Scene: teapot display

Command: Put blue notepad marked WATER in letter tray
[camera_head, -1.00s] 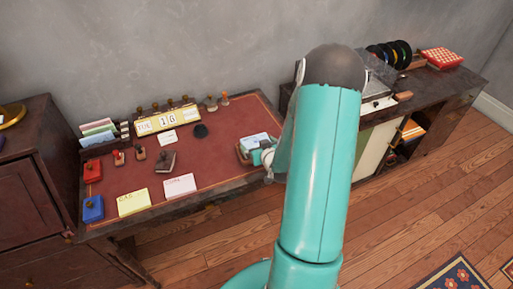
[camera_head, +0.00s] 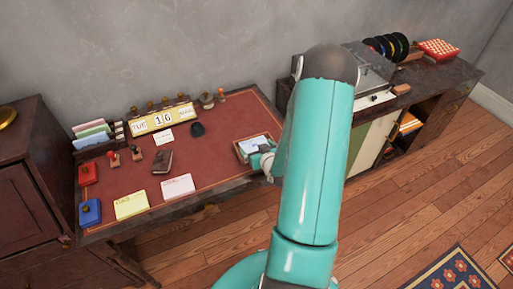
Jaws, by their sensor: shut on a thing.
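The light blue notepad (camera_head: 252,144) is at the right end of the red-topped desk. Its lettering is too small to read. The brown letter tray (camera_head: 241,156) is around or just under the pad, and its rim shows on the left side. My gripper (camera_head: 263,158) is at the pad's front right edge and is shut on it. The fingertips are partly hidden by my arm. The pad looks within the tray's outline, but I cannot tell if it rests on the tray's floor.
A yellow pad (camera_head: 131,204) and a pink pad (camera_head: 177,187) lie along the desk's front. A brown book-like item (camera_head: 163,161), stamps and a calendar (camera_head: 163,120) stand behind. My arm hides the desk's right edge. A side cabinet (camera_head: 440,92) stands to the right.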

